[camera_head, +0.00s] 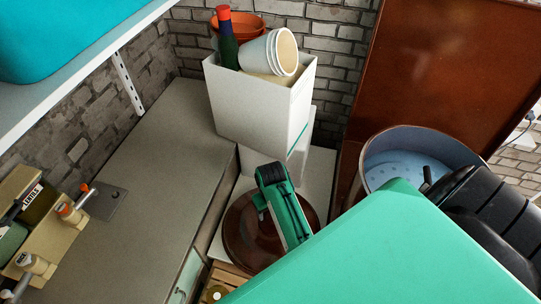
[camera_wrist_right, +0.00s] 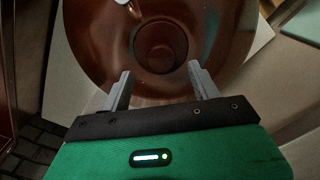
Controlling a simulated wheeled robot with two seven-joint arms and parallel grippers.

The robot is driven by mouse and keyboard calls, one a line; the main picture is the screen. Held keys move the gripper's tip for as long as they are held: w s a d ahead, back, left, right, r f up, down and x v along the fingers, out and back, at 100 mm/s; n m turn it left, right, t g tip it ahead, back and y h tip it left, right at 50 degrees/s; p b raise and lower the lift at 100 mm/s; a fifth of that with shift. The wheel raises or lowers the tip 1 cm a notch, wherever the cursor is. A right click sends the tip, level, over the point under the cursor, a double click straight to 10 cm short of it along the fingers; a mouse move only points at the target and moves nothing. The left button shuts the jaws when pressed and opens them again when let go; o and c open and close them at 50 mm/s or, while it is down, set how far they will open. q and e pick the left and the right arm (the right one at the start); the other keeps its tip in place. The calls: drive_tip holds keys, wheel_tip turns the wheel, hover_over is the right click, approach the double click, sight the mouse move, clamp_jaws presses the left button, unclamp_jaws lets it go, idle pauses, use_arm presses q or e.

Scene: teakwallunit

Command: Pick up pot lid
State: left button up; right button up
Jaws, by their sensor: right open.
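A round, glossy brown piece (camera_head: 240,238), which looks like the pot lid, lies low in the gap beside the grey counter. In the right wrist view the brown piece (camera_wrist_right: 95,45) fills the top, with a darker round centre between and beyond my fingertips. My right gripper (camera_wrist_right: 159,72) is open, its two grey fingers apart with nothing between them. In the head view my right gripper (camera_head: 285,205) is over the brown piece and hides part of it. Whether the fingers touch it, I cannot tell. My left gripper is not in view.
A white box (camera_head: 255,105) with cups, a bottle and an orange bowl stands behind. A blue-grey pot (camera_head: 375,165) is at right, by a brown panel (camera_head: 450,60). The counter (camera_head: 150,160) edge runs close on the left. My green arm cover hides the lower right.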

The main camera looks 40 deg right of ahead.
sight(271, 224)
drive_tip(key=shift+s+f, duration=0.1)
drive_tip(key=shift+f, duration=0.1)
drive_tip(key=shift+a+f+p, duration=0.1)
drive_tip(key=shift+f+p, duration=0.2)
drive_tip(key=shift+p, duration=0.2)
wheel_tip(271, 224, down, 3)
drive_tip(key=shift+f+p, duration=0.1)
drive_tip(key=shift+p, duration=0.55)
drive_tip(key=shift+f, duration=0.45)
drive_tip(key=shift+c, duration=0.5)
drive_tip(key=c, duration=1.1)
clamp_jaws()
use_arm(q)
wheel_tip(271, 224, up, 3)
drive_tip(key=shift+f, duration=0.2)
